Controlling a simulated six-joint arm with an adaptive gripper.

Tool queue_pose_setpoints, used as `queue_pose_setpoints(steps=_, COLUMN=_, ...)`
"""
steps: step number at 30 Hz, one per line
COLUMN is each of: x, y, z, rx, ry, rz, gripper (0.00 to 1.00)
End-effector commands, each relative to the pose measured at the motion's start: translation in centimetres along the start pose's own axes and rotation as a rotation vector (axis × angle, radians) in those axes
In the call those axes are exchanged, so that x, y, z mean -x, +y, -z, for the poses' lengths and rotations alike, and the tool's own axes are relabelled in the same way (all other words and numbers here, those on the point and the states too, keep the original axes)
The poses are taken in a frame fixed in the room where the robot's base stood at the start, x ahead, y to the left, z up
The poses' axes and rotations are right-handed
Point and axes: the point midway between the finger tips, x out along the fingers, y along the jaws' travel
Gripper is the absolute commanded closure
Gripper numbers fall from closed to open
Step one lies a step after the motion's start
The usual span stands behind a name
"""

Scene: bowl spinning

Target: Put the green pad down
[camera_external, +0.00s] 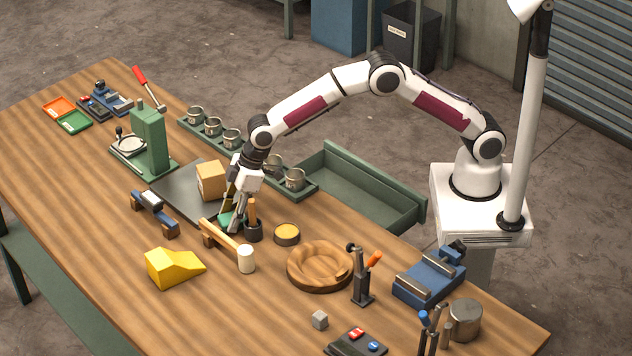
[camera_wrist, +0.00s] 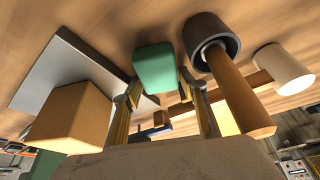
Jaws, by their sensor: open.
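The green pad (camera_external: 226,218) is a small block low at the table top, by the front corner of the dark flat plate (camera_external: 181,198). In the wrist view the green pad (camera_wrist: 155,68) shows just beyond and between my fingertips. My gripper (camera_external: 234,214) points down at the pad with its fingers apart. In the wrist view my gripper (camera_wrist: 160,92) shows a finger on each side of the pad's near end. I cannot tell whether either finger touches it. The fingers partly hide the pad in the external view.
A cardboard-coloured box (camera_external: 211,181) stands on the plate, left of my gripper. A mallet (camera_external: 225,241) lies in front, with a yellow wedge (camera_external: 173,267) farther forward. A wooden bowl (camera_external: 319,266) is to the right.

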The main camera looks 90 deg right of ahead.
Motion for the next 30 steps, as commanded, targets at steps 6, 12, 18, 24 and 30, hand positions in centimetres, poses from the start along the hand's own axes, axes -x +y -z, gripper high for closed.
queue_pose_setpoints(steps=6, x=0.0, y=0.0, z=0.0, rx=0.000, ry=0.000, rz=0.000, gripper=0.84)
queue_pose_setpoints(steps=12, x=0.0, y=0.0, z=0.0, rx=0.000, ry=0.000, rz=0.000, gripper=0.87)
queue_pose_setpoints(steps=18, x=0.3, y=0.0, z=0.2, rx=0.000, ry=0.001, rz=0.000, gripper=0.87)
queue_pose_setpoints(steps=24, x=1.7, y=0.0, z=0.8, rx=0.000, ry=0.003, rz=0.000, gripper=0.87)
queue_pose_setpoints(steps=30, x=4.2, y=0.0, z=1.9, rx=0.000, ry=0.004, rz=0.000, gripper=0.87)
